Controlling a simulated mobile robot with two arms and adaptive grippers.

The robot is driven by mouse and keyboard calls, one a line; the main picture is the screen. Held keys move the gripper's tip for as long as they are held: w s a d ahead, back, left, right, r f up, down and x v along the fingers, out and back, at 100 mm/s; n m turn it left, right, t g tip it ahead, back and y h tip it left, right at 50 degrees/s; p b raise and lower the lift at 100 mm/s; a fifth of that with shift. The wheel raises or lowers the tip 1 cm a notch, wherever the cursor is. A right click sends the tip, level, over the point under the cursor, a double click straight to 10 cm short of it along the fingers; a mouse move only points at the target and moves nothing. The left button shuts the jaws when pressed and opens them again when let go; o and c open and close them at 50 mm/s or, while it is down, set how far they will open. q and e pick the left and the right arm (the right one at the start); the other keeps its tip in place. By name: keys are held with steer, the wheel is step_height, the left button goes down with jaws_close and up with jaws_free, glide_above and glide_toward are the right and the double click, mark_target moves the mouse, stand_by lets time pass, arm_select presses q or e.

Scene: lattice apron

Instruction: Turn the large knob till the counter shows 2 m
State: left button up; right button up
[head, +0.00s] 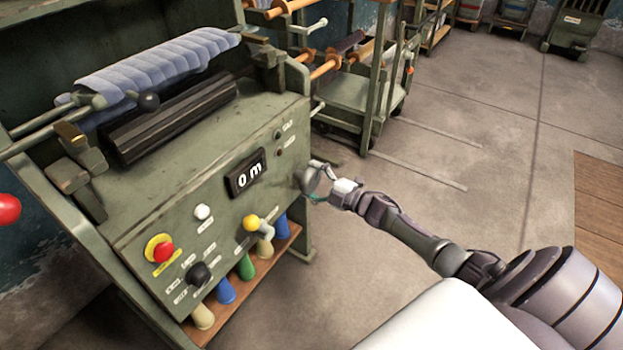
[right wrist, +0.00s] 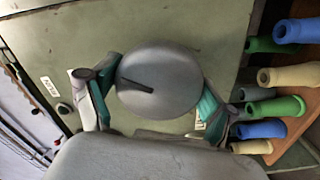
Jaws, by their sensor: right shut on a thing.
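The large knob (right wrist: 150,92) is a round grey disc with a dark pointer mark, on the green machine's front panel. In the head view the knob (head: 307,181) is at the panel's right edge, partly covered by my right gripper (head: 318,183). In the right wrist view the gripper (right wrist: 152,95) has a teal-padded finger on each side of the knob and is shut on it. The counter (head: 247,174) reads "0 m" in white on black. My left gripper is not in view.
The panel also holds a yellow knob (head: 251,223), a red stop button (head: 163,251), a white button (head: 202,212) and a black knob (head: 198,274). Several coloured cones (head: 246,265) stand on a shelf below. A green rack cart (head: 362,105) stands behind; the floor at right is clear.

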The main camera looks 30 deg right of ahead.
stand_by(0.3)
steer(key=o, duration=1)
steer(key=shift+c, duration=0.2)
steer(key=v, duration=1.2)
